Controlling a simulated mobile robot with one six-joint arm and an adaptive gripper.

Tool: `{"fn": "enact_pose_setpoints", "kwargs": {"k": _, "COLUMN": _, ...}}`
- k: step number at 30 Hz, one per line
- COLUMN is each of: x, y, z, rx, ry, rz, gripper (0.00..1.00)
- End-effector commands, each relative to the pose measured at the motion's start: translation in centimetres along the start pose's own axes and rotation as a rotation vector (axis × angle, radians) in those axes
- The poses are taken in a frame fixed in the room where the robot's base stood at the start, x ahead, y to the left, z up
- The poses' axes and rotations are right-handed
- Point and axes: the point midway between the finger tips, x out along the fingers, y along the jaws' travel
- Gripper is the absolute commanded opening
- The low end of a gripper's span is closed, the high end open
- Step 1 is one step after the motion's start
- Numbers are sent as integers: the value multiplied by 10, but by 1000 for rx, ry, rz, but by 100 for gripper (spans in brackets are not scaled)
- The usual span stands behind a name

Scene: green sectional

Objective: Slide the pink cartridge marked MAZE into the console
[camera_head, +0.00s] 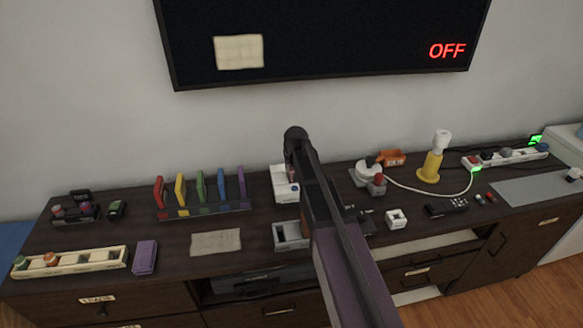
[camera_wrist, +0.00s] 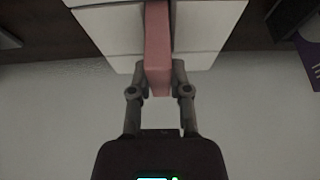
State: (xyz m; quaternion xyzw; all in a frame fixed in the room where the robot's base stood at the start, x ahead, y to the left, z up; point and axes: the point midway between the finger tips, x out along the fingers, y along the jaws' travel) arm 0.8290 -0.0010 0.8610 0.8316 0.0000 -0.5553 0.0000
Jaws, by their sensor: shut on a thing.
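The pink cartridge (camera_wrist: 158,45) is held between the two fingers of my gripper (camera_wrist: 160,80) in the wrist view. Its far part lies in line with the gap between the white halves of the console (camera_wrist: 105,28); how deep it sits I cannot tell. No marking on it is legible. In the head view the white console (camera_head: 279,190) stands at the back of the dark cabinet top, below the screen. My arm covers its right side, and my gripper is mostly hidden there.
A rack (camera_head: 205,211) of several coloured upright pieces stands left of the console. A grey box (camera_head: 290,241) is in front of it. A yellow lamp (camera_head: 431,168), an orange box (camera_head: 391,157) and a power strip (camera_head: 507,156) lie to the right. A paper sheet (camera_head: 215,242) lies front left.

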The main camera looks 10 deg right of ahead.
Motion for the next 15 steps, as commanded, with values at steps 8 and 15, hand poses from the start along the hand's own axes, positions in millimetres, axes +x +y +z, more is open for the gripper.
{"fn": "enact_pose_setpoints", "kwargs": {"k": 8, "x": 5, "y": 0, "z": 2, "rx": 0, "ry": 0, "rz": 0, "gripper": 0}}
{"fn": "enact_pose_setpoints", "kwargs": {"k": 15, "x": 9, "y": 0, "z": 4, "rx": 0, "ry": 0, "rz": 0, "gripper": 0}}
